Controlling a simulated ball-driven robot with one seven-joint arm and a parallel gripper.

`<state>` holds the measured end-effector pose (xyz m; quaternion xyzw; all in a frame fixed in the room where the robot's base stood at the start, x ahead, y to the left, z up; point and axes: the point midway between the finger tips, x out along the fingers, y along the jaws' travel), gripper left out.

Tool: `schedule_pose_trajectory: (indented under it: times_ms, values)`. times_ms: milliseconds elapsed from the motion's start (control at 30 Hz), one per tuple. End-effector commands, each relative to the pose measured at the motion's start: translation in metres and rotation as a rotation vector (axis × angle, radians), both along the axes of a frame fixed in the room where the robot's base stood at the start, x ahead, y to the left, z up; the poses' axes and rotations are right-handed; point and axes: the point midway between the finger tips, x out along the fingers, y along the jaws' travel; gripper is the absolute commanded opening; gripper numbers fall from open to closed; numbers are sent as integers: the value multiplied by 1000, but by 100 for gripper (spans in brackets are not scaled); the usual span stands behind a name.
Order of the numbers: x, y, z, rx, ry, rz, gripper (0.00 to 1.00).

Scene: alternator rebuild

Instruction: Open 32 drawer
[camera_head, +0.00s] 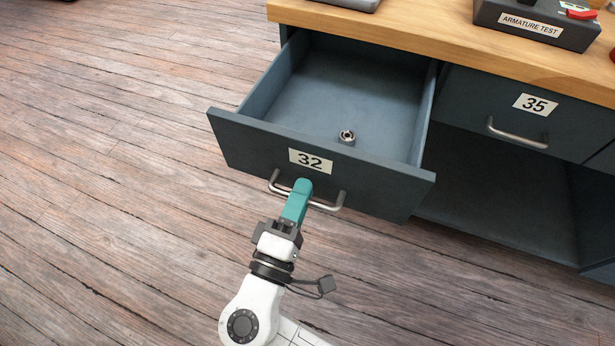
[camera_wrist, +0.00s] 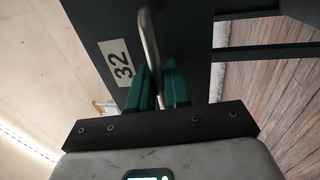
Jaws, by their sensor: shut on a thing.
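The 32 drawer (camera_head: 240,146) is pulled well out from the bench, and its inside shows. Its front carries a white label reading 32 (camera_head: 310,161), which also shows in the wrist view (camera_wrist: 115,63). My gripper (camera_head: 300,192) is at the drawer front with its teal fingers shut on the metal bar handle (camera_head: 335,203). In the wrist view the handle (camera_wrist: 151,50) runs between the two teal fingers (camera_wrist: 158,85). A small round metal part (camera_head: 347,137) lies in the drawer, near its front wall.
The wooden bench top (camera_head: 430,40) runs above the drawer. The 35 drawer (camera_head: 580,125) to the right is shut, with an open dark bay below it. An armature test box (camera_head: 535,22) stands on the bench. The plank floor (camera_head: 110,190) at left is clear.

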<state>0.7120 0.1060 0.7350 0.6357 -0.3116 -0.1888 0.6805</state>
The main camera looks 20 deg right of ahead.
Motion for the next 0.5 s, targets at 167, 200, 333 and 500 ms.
schedule_pose_trajectory:
  times_ms: [167, 200, 333, 500]
  values:
    - [-6, 5, -2, 0, 4, -1, 0]
    - [-6, 5, -2, 0, 4, -1, 0]
    - [-6, 5, -2, 0, 4, -1, 0]
    - [-6, 5, -2, 0, 4, -2, 0]
